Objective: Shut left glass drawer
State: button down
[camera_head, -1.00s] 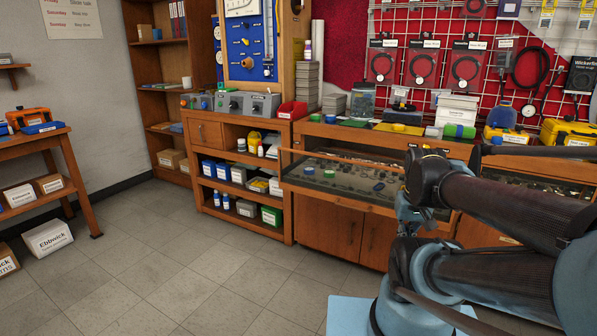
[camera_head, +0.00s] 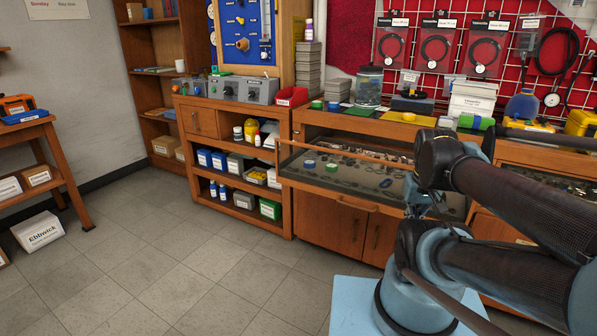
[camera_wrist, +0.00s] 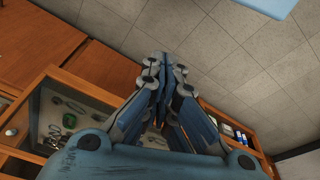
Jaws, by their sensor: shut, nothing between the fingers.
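The left glass drawer (camera_head: 330,193) stands out from the wooden counter, with a wooden rail above its glass front and a handle (camera_head: 357,204) on its lower front.
Open shelves (camera_head: 236,170) with bottles and boxes adjoin the drawer on the left. Counter items, such as a red bin (camera_head: 291,96) and a yellow tray (camera_head: 405,118), stand above it. A table (camera_head: 38,160) is at the far left. The tiled floor (camera_head: 170,235) between is clear.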

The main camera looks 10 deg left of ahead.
jog(key=w+a+r+n+t+h, duration=0.1)
jog(key=w+a+r+n+h, duration=0.15)
jog(key=w+a+n, duration=0.5)
jog(key=w+a+r+n+t+h, duration=0.1)
jog(key=w+a+r+n, duration=0.35)
jog(key=w+n, duration=0.65)
jog(key=w+a+f+n+t, duration=0.2)
jog(key=w+a+f+n, duration=0.3)
jog(key=a, duration=1)
jog(key=w+a+f+n+t, duration=0.1)
jog(key=w+a+n+t, duration=0.15)
jog(key=a+n, duration=0.9)
jog(key=m, duration=0.4)
send_near(303, 174)
notch_tip(303, 174, down, 3)
jog(key=w, duration=0.2)
jog(key=shift+w+d+r+y, duration=0.1)
jog(key=shift+w+d+y, duration=0.15)
jog(key=shift+w+d, duration=0.4)
